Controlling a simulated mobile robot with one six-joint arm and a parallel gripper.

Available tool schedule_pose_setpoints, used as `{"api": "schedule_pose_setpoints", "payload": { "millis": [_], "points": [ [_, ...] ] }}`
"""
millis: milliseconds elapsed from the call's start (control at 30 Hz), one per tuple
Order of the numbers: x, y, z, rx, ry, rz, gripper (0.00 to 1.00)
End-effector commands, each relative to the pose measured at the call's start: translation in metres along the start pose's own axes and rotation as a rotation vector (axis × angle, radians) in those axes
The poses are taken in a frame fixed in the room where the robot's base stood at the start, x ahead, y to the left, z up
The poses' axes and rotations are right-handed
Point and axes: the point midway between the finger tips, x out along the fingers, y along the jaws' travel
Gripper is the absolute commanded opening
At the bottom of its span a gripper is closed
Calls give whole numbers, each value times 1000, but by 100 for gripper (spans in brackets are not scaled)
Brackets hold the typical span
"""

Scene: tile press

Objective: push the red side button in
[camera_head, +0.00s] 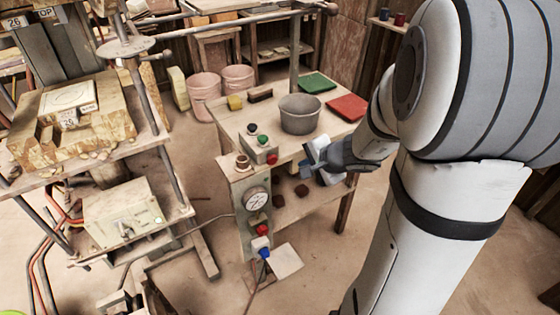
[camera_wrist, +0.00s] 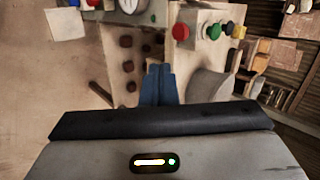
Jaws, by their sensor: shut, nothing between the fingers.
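A red side button (camera_head: 271,159) sticks out of the side of a small grey control box (camera_head: 258,150) on the table. In the wrist view the red button (camera_wrist: 181,32) shows up and to the right of my fingertips. The box carries a green button (camera_head: 262,139) and a dark button (camera_head: 252,127) on top. My gripper (camera_head: 306,166) is shut and empty, with blue fingertips held beside the table edge, right of the red button and apart from it. The shut fingertips also show in the wrist view (camera_wrist: 158,70).
A grey bucket (camera_head: 300,118) stands on the table behind my gripper. A pedestal with a gauge (camera_head: 256,199), another red button (camera_head: 262,230) and a blue one (camera_head: 264,252) stands at the table's near left. Green (camera_head: 316,83) and red (camera_head: 346,107) plates lie on the table.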

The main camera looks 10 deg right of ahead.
Motion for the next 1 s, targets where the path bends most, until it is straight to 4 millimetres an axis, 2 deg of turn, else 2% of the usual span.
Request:
{"api": "schedule_pose_setpoints", "payload": {
  "millis": [167, 600, 800, 1000],
  "points": [
    [20, 1, 1, 1, -4, 1, 0],
    [103, -2, 0, 0, -2, 2, 0],
    [121, -22, 0, 0, -1, 0, 0],
    [128, -26, 0, 1, 0, 0, 0]
  ]
}}
